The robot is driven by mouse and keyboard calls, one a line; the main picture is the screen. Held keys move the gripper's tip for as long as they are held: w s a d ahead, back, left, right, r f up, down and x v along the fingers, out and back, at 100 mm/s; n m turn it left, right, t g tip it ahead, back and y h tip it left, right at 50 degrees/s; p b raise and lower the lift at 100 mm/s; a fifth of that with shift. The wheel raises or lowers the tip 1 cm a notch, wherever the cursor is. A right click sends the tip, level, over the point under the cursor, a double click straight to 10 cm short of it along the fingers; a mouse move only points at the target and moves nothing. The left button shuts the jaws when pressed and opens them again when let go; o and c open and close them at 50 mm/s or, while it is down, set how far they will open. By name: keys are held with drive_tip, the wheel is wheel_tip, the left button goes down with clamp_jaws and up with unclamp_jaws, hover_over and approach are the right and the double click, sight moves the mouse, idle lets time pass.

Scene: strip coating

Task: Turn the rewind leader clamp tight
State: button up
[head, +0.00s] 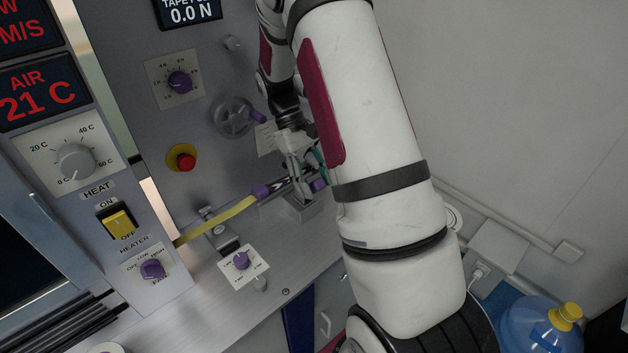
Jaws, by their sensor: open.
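My gripper (305,174) is small in the head view, in front of the grey machine panel and partly hidden by my own arm. It is open and points down over a dark bar with purple ends. One purple end (262,191) is left of the gripper, where a yellow strip (222,220) meets the bar. Another purple piece (320,184) is right of the fingers, close to them. I cannot tell which purple piece is the rewind leader clamp, or whether a finger touches it.
A handwheel (233,117) with a purple grip and a red stop button (186,161) are on the panel. A blue water bottle (541,326) is at the lower right. The wall at right is bare.

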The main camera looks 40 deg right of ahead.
drive_tip(key=shift+r, duration=0.1)
drive_tip(key=v, duration=0.7)
drive_tip(key=shift+w+r, duration=0.1)
drive_tip(key=shift+w, duration=0.05)
